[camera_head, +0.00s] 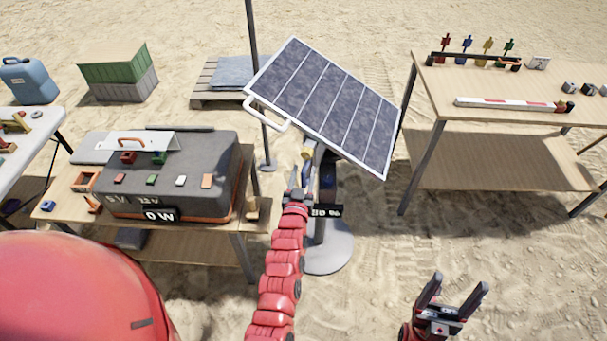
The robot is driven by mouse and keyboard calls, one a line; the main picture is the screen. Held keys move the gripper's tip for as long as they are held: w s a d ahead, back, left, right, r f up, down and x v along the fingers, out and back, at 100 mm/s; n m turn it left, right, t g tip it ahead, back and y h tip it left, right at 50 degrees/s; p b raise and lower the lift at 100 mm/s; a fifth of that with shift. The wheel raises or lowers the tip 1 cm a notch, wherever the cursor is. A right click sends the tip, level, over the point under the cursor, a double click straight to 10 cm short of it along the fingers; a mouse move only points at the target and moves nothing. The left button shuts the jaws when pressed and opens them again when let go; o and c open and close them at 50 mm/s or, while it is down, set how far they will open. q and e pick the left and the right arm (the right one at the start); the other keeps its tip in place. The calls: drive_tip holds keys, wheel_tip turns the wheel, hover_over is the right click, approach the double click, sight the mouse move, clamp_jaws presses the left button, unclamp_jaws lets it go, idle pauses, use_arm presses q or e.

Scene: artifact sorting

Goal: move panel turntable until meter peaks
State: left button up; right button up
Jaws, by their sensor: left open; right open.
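The solar panel (325,100) stands tilted on a post over a round grey base (327,250) in the sand. A white loop handle (267,114) sticks out from its left edge. A small dark label (326,211) on the post is too small to read surely. A dark display (160,215) at the front of the grey case shows "0 W". My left gripper (299,172) is open beside the post, below the panel and a yellowish knob (307,152); contact cannot be told. My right gripper (456,284) is open and empty over bare sand.
A wooden table (60,205) at left bears the grey case (190,160) and small blocks. A thin pole (255,60) stands left of the panel. A wooden workbench (480,75) is at right. Sand between panel and workbench is clear.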

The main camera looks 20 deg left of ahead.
use_arm(q)
clamp_jaws()
drive_tip(key=shift+r, duration=0.25)
idle(1.1)
